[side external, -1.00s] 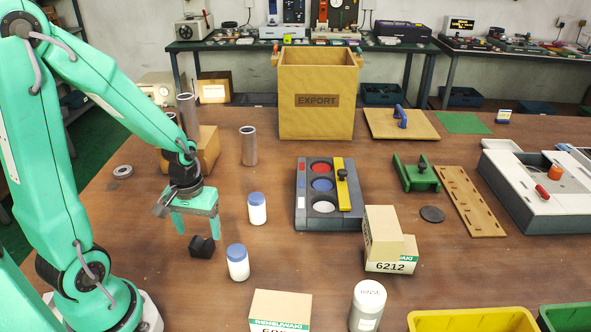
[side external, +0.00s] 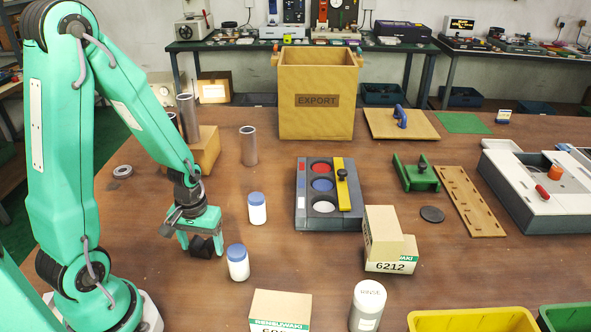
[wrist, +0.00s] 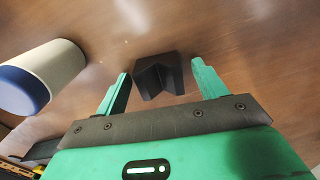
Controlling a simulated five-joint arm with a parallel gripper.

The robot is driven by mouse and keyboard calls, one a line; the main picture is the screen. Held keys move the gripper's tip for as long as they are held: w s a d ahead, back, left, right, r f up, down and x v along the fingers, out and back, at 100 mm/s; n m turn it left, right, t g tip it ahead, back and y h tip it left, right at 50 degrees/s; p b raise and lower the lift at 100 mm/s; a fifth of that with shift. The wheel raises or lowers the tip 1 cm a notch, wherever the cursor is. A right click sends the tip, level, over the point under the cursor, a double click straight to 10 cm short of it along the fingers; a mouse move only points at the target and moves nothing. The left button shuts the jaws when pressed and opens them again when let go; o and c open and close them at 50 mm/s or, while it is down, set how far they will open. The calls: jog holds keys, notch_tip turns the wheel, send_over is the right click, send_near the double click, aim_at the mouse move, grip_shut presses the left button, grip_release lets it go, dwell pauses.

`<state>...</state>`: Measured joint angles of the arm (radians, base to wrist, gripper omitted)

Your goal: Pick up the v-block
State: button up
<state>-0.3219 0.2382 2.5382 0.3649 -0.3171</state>
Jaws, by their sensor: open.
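The v-block is a small black block with a V-shaped notch. In the side external view the v-block (side external: 202,246) stands on the brown table, partly hidden by my gripper (side external: 202,246). In the wrist view the v-block (wrist: 158,76) lies between the two green fingers of my gripper (wrist: 160,75), close to their tips. A gap shows between the block and each finger. My gripper is open and holds nothing.
A white bottle with a blue cap (side external: 238,264) stands just right of my gripper, and it also shows in the wrist view (wrist: 45,75). A second such bottle (side external: 257,210) stands behind it. A cardboard box (side external: 280,308) is at the front.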

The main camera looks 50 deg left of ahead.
aim_at(202, 246)
dwell(0.3)
jog(key=c, duration=1.4)
jog(key=shift+r, duration=0.2)
jog(key=shift+r, duration=1.75)
jog(key=d+r, duration=0.2)
jog(key=d, duration=0.1)
jog(key=s+d+r, duration=0.1)
jog(key=d+r, duration=0.1)
jog(key=d, duration=0.2)
jog(key=s+d+r, duration=0.1)
jog(key=d+r, duration=0.2)
jog(key=d, duration=0.1)
jog(key=shift+s+d+r, duration=0.1)
jog(key=shift+s+d, duration=0.05)
jog(key=shift+s, duration=0.1)
